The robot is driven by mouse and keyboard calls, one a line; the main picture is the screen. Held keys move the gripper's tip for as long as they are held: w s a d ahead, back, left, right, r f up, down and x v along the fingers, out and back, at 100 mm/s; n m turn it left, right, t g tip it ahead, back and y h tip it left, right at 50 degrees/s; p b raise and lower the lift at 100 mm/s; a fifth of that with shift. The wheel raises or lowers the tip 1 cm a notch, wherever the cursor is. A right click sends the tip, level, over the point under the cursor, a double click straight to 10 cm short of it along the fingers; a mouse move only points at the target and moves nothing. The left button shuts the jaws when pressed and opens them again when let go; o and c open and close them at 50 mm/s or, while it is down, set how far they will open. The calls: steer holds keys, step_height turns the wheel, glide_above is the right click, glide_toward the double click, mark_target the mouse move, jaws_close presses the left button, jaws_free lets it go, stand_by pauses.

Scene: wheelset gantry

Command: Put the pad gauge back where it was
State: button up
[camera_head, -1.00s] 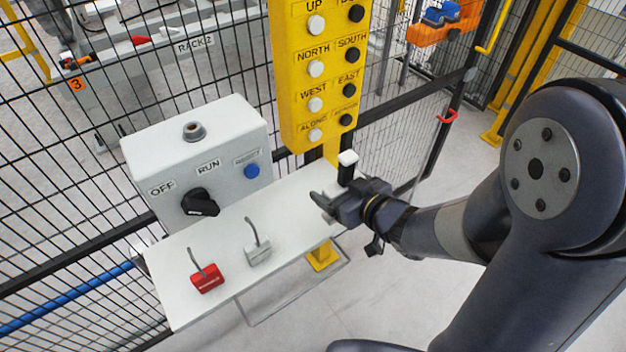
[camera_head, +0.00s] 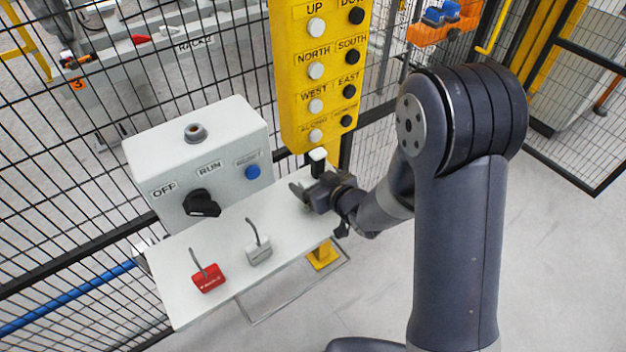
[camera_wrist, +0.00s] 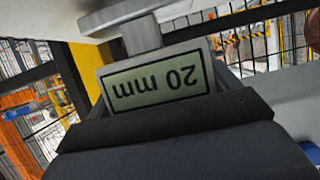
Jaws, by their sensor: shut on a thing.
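In the wrist view the pad gauge (camera_wrist: 157,85) is a grey block with a dark-framed "20 mm" label that reads upside down. A grey stem and a wider flat piece join it at the picture's top. My gripper (camera_head: 301,192) is shut on it, at the right end of the white shelf (camera_head: 225,232), below the yellow button panel (camera_head: 291,104). In the head view my gripper largely hides the gauge. I cannot tell whether it touches the shelf.
Black mesh fence rises behind. The shelf's right part is clear beside my gripper.

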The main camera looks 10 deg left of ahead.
steer(key=shift+w+a+f, duration=0.15)
steer(key=shift+f, duration=0.15)
steer(key=shift+f, duration=0.25)
steer(key=o, duration=1.2)
steer(key=shift+o, duration=0.2)
steer(key=shift+r, duration=0.15)
steer(key=shift+r+p, duration=0.2)
steer(key=shift+p, duration=0.1)
steer(key=v, duration=1.2)
steer(key=shift+b, duration=0.45)
